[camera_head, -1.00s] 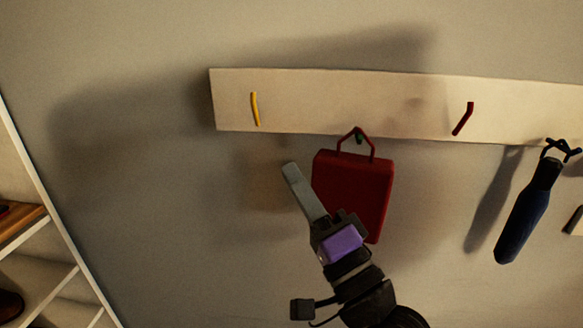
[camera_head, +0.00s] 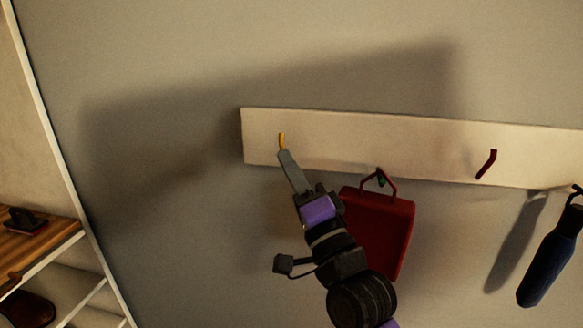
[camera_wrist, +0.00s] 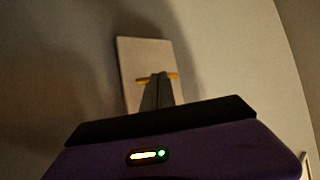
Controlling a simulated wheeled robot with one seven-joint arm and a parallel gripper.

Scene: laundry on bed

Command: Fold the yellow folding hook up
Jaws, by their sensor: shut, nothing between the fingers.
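The yellow folding hook (camera_head: 282,140) is at the left end of a pale board on the wall. In the head view only its upper part shows above my fingertips, which hide the rest. My gripper (camera_head: 284,155) is shut and empty, its tips at the hook's lower part. In the wrist view the yellow hook (camera_wrist: 172,75) shows as a bar across the tips of my gripper (camera_wrist: 158,76), sticking out on both sides. I cannot tell whether the tips touch it.
The pale board (camera_head: 330,130) runs right along the wall. A red bag (camera_head: 385,235) hangs from a green hook (camera_head: 380,178), close right of my arm. A dark red hook (camera_head: 487,164) and a blue bottle (camera_head: 550,262) are further right. A shelf (camera_head: 40,250) stands at left.

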